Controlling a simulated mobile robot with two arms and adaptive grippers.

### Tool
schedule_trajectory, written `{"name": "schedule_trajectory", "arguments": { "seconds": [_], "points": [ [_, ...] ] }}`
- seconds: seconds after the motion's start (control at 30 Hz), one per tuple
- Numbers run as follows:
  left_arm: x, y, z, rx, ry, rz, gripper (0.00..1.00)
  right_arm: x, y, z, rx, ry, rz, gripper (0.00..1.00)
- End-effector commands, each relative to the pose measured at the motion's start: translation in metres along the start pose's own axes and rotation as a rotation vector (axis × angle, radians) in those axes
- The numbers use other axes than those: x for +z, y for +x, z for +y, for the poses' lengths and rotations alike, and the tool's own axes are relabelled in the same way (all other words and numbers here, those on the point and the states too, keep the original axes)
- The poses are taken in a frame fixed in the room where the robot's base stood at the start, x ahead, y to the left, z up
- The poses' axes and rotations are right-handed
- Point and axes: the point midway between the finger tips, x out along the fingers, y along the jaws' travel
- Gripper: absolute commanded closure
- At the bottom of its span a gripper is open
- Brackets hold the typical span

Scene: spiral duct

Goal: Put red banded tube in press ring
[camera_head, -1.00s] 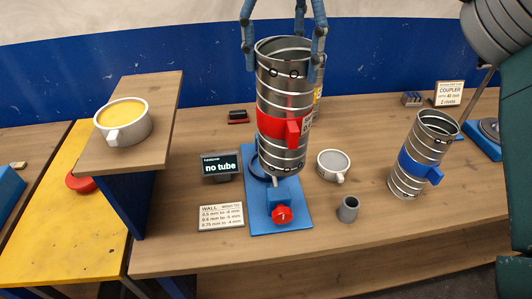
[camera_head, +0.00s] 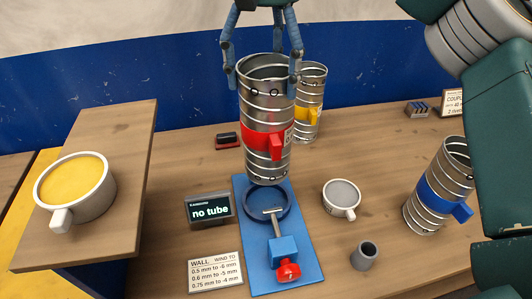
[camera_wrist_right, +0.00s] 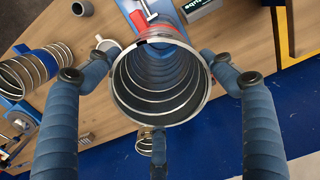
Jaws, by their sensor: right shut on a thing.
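The red banded tube (camera_head: 263,115) is a spiral metal duct with a red band and red tab. My right gripper (camera_head: 263,72) is shut on it around the upper end, holding it upright. In the right wrist view, my right gripper's fingers (camera_wrist_right: 160,80) surround the tube's open mouth (camera_wrist_right: 160,88). The press ring (camera_head: 290,208) is a blue ring on a blue base (camera_head: 304,262) with a red knob (camera_head: 288,270). The tube's lower end appears above the ring and covers part of its far rim in the picture. My left gripper is out of view.
A display (camera_head: 209,209) reads "no tube". A yellow banded tube (camera_head: 314,88) stands behind, a blue banded tube (camera_head: 432,198) at right. A white cup (camera_head: 341,194) and grey cup (camera_head: 364,256) stand right of the base. A shelf with a yellow-filled pot (camera_head: 88,205) rises at left.

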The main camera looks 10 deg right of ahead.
Motion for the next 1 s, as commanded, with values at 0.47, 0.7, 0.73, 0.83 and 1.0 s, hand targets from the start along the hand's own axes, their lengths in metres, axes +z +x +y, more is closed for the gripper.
{"name": "schedule_trajectory", "arguments": {
  "seconds": [0.47, 0.7, 0.73, 0.83, 1.0],
  "points": [
    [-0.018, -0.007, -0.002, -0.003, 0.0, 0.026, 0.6, -0.002, 0.098, 0.0, -0.002, 0.002, 0.002, 0.76],
    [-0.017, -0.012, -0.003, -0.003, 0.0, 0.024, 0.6, -0.002, 0.118, 0.0, -0.001, 0.002, 0.001, 0.76],
    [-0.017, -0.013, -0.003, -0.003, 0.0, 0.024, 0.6, -0.002, 0.122, 0.001, -0.001, 0.002, 0.0, 0.76],
    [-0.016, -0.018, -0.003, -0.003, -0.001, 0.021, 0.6, -0.003, 0.137, 0.001, 0.0, 0.002, 0.0, 0.76],
    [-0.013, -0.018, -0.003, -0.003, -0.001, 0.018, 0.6, -0.003, 0.146, 0.0, -0.003, 0.001, 0.004, 0.76]
  ]
}}
